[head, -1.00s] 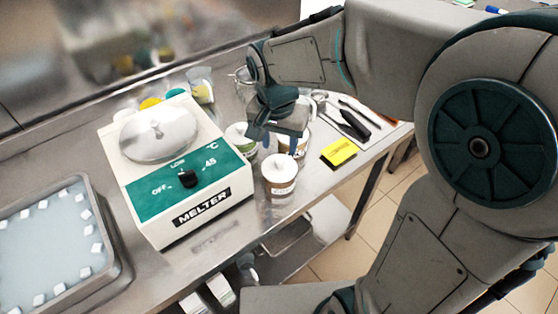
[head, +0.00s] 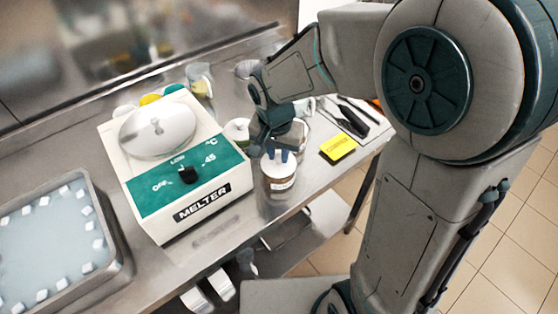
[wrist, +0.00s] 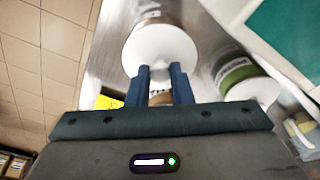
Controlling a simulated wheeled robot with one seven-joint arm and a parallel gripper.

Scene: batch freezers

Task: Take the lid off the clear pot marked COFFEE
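Three lidded clear pots stand together right of the melter. The front pot (head: 280,180) has brownish contents and a pale label too small to read, so I cannot confirm COFFEE. Its round white lid (wrist: 160,48) is on, seen from above in the wrist view. In the wrist view my gripper's two blue fingers (wrist: 161,70) are apart, overlapping the lid's near edge; contact cannot be told. A pot with green contents (wrist: 238,76) stands beside it; another is partly hidden behind my gripper.
The white melter (head: 180,165) with a green panel stands close left of the pots. A yellow block (head: 338,148) and dark-handled tools (head: 350,120) lie to the right. A tray with white cubes (head: 118,262) is at far left. The counter's front edge is near the front pot.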

